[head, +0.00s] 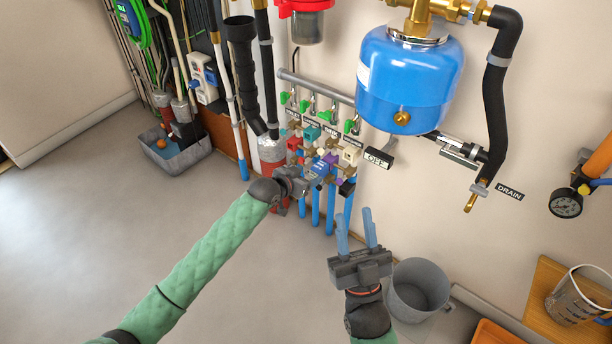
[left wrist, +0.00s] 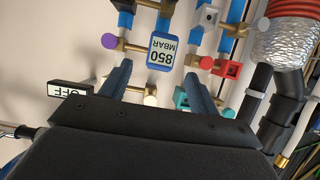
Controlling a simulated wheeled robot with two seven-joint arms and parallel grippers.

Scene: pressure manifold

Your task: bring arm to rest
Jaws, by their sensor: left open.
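My left gripper (head: 312,176) is at the manifold (head: 320,150) on the wall, its arm in a green sleeve. In the left wrist view its two blue fingers (left wrist: 158,70) are apart, with nothing held between them. A blue-framed display reading 850 MBAR (left wrist: 163,52) lies just beyond and between the fingertips; I cannot tell whether they touch it. My right gripper (head: 356,231) is to the right and lower, in front of the wall. Its two blue fingers point up, apart and empty.
A blue tank (head: 410,78) and an OFF sign (head: 378,158) are on the wall. Blue pipes (head: 330,210) run down below the manifold. A grey bucket (head: 418,290) stands right of my right gripper. A wooden table (head: 545,290) is at lower right.

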